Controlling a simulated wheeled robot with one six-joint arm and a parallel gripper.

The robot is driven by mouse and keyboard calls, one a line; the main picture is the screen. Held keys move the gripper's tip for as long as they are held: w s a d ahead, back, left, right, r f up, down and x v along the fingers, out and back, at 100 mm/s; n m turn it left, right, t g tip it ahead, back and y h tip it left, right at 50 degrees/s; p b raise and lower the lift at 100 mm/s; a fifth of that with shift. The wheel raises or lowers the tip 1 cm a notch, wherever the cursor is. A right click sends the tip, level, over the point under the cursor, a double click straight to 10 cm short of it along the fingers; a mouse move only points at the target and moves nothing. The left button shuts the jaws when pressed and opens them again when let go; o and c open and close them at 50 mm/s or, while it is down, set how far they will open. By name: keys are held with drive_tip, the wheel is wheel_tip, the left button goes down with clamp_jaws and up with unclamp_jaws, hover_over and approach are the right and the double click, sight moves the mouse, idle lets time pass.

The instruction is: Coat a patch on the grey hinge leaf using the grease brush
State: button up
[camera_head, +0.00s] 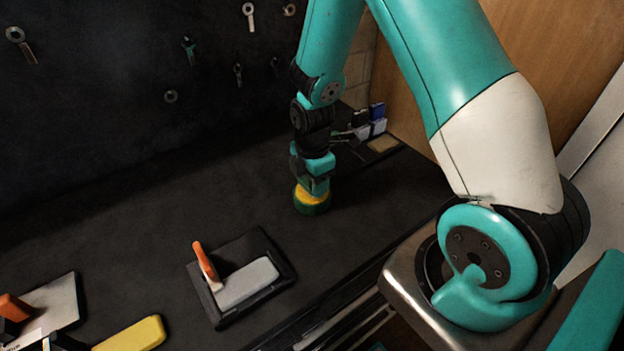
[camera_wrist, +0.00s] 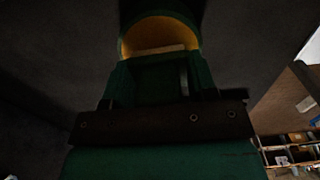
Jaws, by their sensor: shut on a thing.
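My gripper (camera_head: 314,184) is low over the dark bench and shut at a round yellow-and-green piece (camera_head: 311,203). In the wrist view, that piece's yellow top (camera_wrist: 158,36) shows just beyond the gripper body, with a pale bar across it. The fingertips are hidden, and I cannot make out a brush or bristles. A light grey slab (camera_head: 247,284) lies on a black plate (camera_head: 276,252) left of and nearer than my gripper, with an orange upright piece (camera_head: 205,266) at its left side. I cannot tell for sure whether this slab is the hinge leaf.
A grey sheet (camera_head: 56,301) with an orange piece (camera_head: 14,307) and a yellow block (camera_head: 131,335) lie at the near left. Blue and white boxes (camera_head: 371,123) stand behind my gripper to the right. Tools hang on the dark back wall.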

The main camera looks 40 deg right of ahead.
drive_tip(key=shift+f+b, duration=0.35)
drive_tip(key=shift+f, duration=0.2)
idle(1.1)
wheel_tip(320, 180, up, 7)
drive_tip(key=p, duration=0.6)
drive_tip(key=shift+r, duration=0.1)
idle(0.8)
